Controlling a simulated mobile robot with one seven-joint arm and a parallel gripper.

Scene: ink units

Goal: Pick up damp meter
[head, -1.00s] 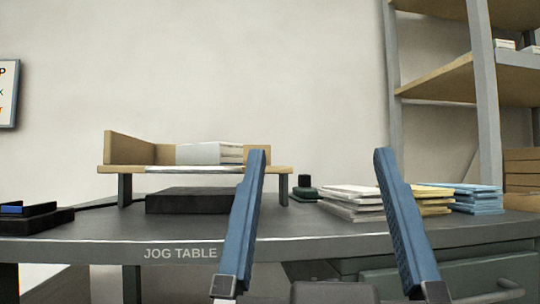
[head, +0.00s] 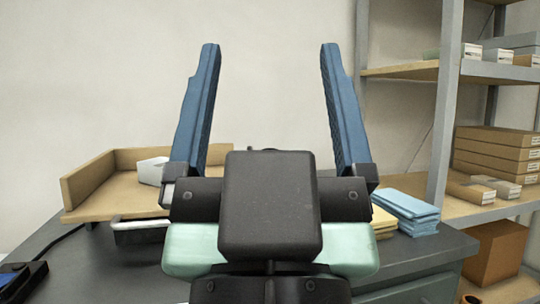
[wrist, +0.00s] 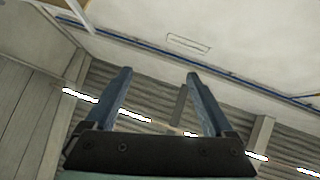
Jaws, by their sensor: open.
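I cannot make out any object that is clearly the damp meter. A black device with a blue patch (head: 22,280) lies at the left edge of the dark table in the head view, partly cut off; I cannot tell what it is. My gripper (head: 268,46) is raised in the middle of the head view, its two blue fingers open and pointing up with nothing between them. In the wrist view my gripper (wrist: 159,73) is also open and empty, against the ceiling and lights. My wrist hides the middle of the table.
A wooden shelf (head: 90,190) with a white item (head: 152,170) stands on the table (head: 110,280) at left. Blue paper stacks (head: 408,208) and yellow paper (head: 384,222) lie right of my wrist. A metal rack (head: 440,130) with cartons (head: 495,150) stands at right.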

